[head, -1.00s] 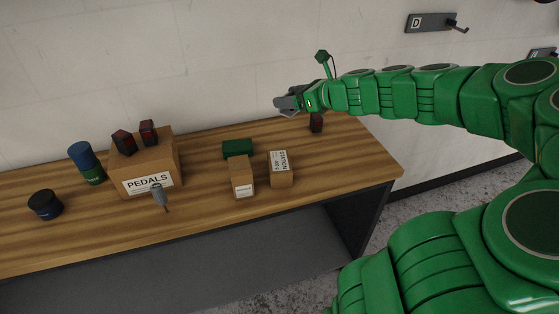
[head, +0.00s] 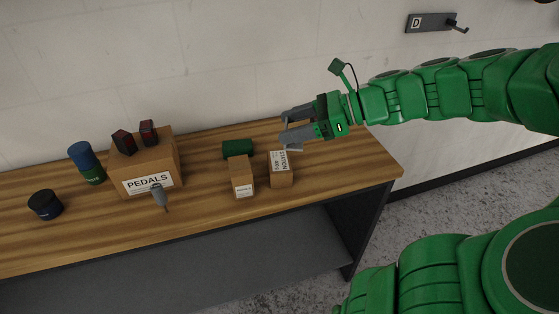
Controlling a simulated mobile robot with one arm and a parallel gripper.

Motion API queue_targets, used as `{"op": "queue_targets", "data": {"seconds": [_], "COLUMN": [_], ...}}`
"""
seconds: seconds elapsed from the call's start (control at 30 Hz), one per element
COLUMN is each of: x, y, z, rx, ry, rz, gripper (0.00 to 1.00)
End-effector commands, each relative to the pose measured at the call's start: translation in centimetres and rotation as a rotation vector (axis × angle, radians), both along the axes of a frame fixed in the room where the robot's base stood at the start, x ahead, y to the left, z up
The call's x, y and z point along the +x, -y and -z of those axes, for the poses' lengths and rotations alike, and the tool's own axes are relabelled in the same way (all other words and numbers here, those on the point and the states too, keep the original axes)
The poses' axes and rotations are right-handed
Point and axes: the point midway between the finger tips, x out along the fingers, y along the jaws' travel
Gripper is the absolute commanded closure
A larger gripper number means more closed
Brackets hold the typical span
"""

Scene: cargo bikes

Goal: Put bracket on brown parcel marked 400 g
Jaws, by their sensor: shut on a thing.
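My gripper (head: 290,128) is above the right part of the workbench, over the back of the right small brown parcel. It is shut on a grey piece, likely the bracket, hard to tell from the grey fingers. The right small brown parcel (head: 282,179) has a white label on top reading "STATION" with a smaller line I cannot read surely. Another small brown parcel (head: 240,173) stands to its left with a small white label on its front, too small to read. I cannot tell for sure which one is marked 400 g.
A green block (head: 237,148) sits behind the left small parcel. A large PEDALS box (head: 160,160) with two dark red items (head: 148,132) on top stands left, a grey tool (head: 160,196) at its front. Blue-green can (head: 86,163) and dark jar (head: 45,204) are further left. The wall is behind.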

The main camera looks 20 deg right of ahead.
Motion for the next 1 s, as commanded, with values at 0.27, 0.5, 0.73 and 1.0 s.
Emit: {"op": "queue_targets", "data": {"seconds": [0.27,0.5,0.73,1.0], "x": [-0.3,-0.2,1.2,4.8], "y": [-0.2,0.0,0.0,0.4], "z": [2.6,4.7,5.6,7.2], "rx": [0.005,0.002,0.002,0.003], "ry": [-0.004,-0.001,-0.002,-0.001], "rz": [-0.009,-0.005,-0.008,-0.008], "gripper": [0.73,0.73,0.73,0.73]}}
